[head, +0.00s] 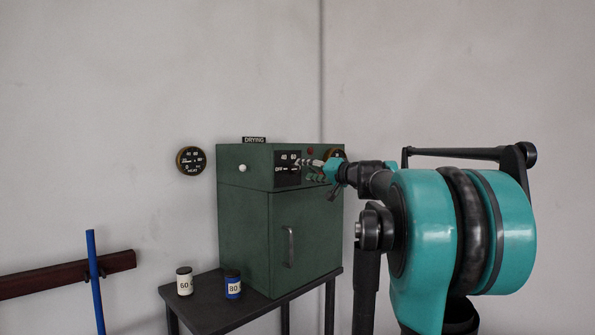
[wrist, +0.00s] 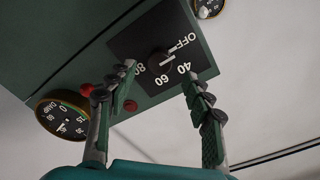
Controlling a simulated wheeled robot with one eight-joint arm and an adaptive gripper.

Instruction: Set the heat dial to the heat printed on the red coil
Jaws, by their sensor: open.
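The heat dial is a dark round knob (wrist: 160,61) on a black panel (wrist: 128,48) marked OFF, 40, 60 and 80. Its white pointer line is toward the OFF mark. In the head view the black panel (head: 281,174) is on the upper front of a green drying cabinet (head: 245,228), partly covered by my gripper (head: 303,163). In the wrist view my gripper (wrist: 158,78) is open and empty. Its fingers frame the knob in the picture, apart from it. No red coil shows in either view.
A round DAMP gauge (wrist: 62,115) and red buttons (wrist: 130,105) are near the fingers. A wall gauge (head: 191,160) hangs left of the cabinet. A jar labelled 60 (head: 184,282) and a blue jar labelled 80 (head: 232,285) stand on the dark table (head: 215,317).

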